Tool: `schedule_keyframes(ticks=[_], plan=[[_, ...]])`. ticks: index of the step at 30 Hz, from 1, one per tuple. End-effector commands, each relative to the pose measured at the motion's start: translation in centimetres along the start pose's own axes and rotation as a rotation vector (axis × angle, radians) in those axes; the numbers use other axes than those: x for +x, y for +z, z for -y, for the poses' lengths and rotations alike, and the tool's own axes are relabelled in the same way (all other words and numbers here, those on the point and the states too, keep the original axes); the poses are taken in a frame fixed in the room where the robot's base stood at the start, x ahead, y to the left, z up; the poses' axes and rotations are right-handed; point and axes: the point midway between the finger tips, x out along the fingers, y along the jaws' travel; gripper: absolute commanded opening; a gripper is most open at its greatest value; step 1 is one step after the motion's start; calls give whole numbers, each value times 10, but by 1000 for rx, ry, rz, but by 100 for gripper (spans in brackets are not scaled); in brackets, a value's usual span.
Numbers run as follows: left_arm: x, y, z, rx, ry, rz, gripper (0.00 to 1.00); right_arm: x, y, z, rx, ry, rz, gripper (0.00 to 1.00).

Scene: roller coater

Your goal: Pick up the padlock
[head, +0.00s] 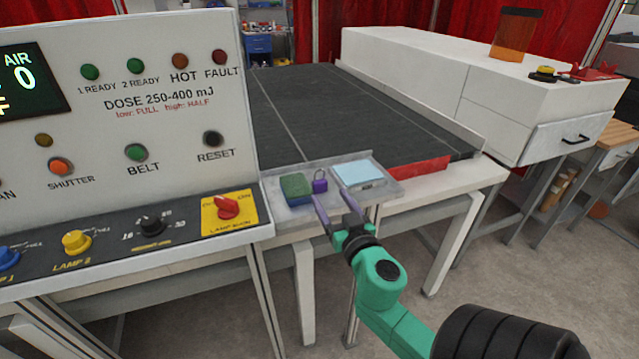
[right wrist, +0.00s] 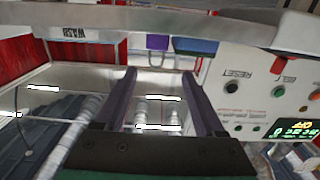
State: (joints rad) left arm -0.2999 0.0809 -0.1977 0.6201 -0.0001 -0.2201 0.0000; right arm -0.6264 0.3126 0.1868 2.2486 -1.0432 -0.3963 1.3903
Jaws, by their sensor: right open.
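The small purple padlock (head: 320,185) sits in the shallow grey tray, between a green-and-blue block and a pale blue pad. In the right wrist view the padlock (right wrist: 157,42) is a purple block just beyond the fingertips, near the middle. My right gripper (head: 333,198) is open and empty, its two purple-grey fingers pointing at the padlock from the tray's front edge. The fingers (right wrist: 159,75) are spread wide in the right wrist view, with the padlock lined up between them but apart from them. My left gripper is not in view.
The green-and-blue block (head: 296,189) is close on the padlock's left, and the pale blue pad (head: 358,174) on its right. The tray (head: 385,190) has a low rim. The control panel (head: 130,120) stands at left; the dark conveyor belt (head: 340,115) lies behind.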

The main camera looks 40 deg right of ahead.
Motion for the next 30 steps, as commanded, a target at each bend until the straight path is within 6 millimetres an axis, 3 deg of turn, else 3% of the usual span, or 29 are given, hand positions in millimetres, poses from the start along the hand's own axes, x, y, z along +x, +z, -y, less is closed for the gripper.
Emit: schedule_keyframes(ticks=[1,6,18,26,27,30], plan=[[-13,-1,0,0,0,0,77,14,-9,0,-5,-1,-4,72],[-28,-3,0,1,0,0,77,58,-7,-1,-4,3,-2,72],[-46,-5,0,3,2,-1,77,118,1,-6,-1,4,0,72],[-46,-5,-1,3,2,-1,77,126,5,-5,1,3,2,72],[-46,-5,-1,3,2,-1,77,126,5,-5,1,3,2,68],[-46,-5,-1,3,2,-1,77,126,5,-5,1,4,2,29]])
